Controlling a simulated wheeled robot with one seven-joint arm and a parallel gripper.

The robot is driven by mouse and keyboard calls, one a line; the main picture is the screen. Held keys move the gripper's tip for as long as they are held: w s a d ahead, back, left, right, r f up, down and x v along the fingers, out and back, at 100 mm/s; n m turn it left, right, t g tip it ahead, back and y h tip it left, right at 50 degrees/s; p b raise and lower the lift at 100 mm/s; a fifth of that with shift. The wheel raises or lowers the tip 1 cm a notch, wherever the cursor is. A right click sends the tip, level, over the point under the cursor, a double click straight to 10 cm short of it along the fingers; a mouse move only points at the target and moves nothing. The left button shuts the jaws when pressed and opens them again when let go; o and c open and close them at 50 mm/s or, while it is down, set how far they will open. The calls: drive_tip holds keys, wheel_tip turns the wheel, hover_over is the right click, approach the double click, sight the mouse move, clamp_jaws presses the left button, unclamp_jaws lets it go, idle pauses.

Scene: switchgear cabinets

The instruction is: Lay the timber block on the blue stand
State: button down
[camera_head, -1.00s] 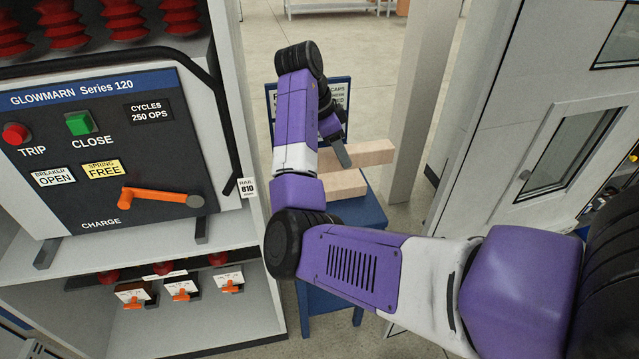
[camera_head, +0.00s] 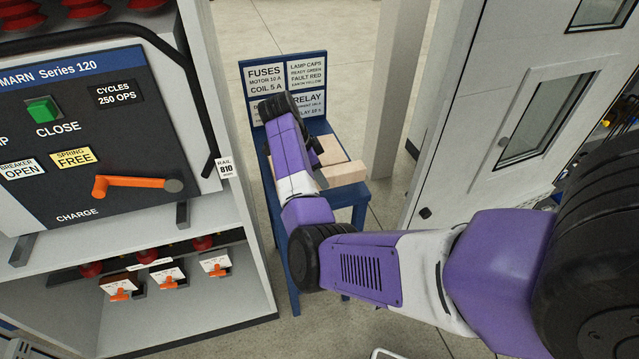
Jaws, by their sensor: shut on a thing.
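The blue stand (camera_head: 350,197) is on the floor between the cabinets, with a raised label board at its back. Two pale wooden shapes show over its top. The nearer (camera_head: 347,174) lies to the right of my gripper; the farther (camera_head: 332,150) is just behind it. My gripper (camera_head: 319,168) is over the stand, mostly hidden behind my purple wrist. It is shut on a timber block. I cannot clearly tell which wooden shape is the held block, or whether it touches the stand or the other wood.
The switchgear cabinet (camera_head: 243,255) with its orange charge handle (camera_head: 137,184) stands close on the left. A pale post (camera_head: 395,85) is behind the stand to the right. A grey cabinet door (camera_head: 490,120) is at the right. Open floor lies behind the stand.

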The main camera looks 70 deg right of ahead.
drive_tip(key=shift+f, duration=1.7)
drive_tip(key=shift+f, duration=0.15)
drive_tip(key=c, duration=0.8)
unclamp_jaws()
drive_tip(key=shift+c, duration=0.2)
drive_tip(key=b+v, duration=0.1)
drive_tip(key=v, duration=1.1)
